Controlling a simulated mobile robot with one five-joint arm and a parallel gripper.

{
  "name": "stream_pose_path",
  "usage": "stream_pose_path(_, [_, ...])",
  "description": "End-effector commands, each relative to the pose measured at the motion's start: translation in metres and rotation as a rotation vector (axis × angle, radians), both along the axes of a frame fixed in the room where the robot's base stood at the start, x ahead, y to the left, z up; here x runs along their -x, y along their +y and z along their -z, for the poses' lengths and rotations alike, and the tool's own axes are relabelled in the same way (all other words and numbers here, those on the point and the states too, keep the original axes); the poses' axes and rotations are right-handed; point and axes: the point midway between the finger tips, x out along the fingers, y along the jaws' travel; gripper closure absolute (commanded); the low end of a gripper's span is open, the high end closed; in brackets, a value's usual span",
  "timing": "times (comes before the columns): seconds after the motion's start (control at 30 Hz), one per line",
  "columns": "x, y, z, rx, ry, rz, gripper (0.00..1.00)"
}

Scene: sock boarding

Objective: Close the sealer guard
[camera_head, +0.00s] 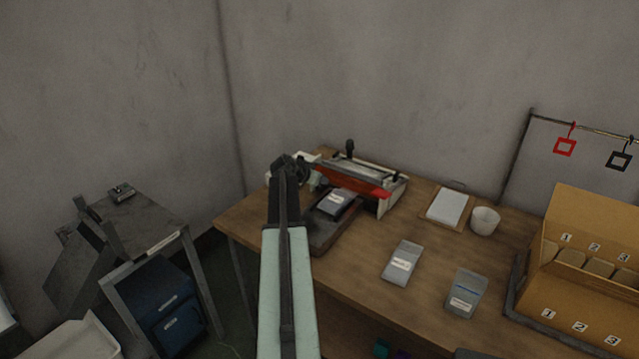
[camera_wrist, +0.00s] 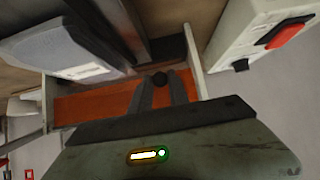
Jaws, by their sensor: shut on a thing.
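The sealer (camera_head: 393,190) stands at the back of the wooden table, with a translucent red guard (camera_head: 362,182) along its front. In the wrist view the guard (camera_wrist: 95,107) is an orange-red panel behind my fingers. My gripper (camera_wrist: 161,82) is shut on a small dark round knob (camera_wrist: 160,79) in front of this panel. In the head view my gripper (camera_head: 302,168) is at the sealer's left end, and its fingertips are hard to make out. I cannot tell exactly how far the guard is tilted.
A grey labelled packet (camera_head: 338,201) lies on the dark tray in front of the sealer. A white box with a red switch (camera_wrist: 287,33) stands close beside my gripper. Two packets (camera_head: 402,262) (camera_head: 466,292), a white cup (camera_head: 485,220) and a cardboard box (camera_head: 590,235) occupy the table's right.

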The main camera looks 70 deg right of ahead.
Motion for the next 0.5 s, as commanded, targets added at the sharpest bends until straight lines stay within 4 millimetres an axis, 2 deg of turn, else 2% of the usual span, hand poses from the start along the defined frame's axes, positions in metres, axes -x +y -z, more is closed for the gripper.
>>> stream_pose_path(0.27, [-0.0009, -0.0003, -0.0002, 0.001, -0.001, -0.002, 1.00])
stream_pose_path(0.3, [-0.0008, -0.0002, -0.0002, 0.001, -0.001, -0.002, 0.73])
stream_pose_path(0.37, [-0.0006, -0.0004, -0.0002, 0.001, -0.001, -0.002, 0.58])
stream_pose_path(0.5, [-0.0001, -0.0004, -0.0003, 0.001, 0.000, -0.001, 0.58])
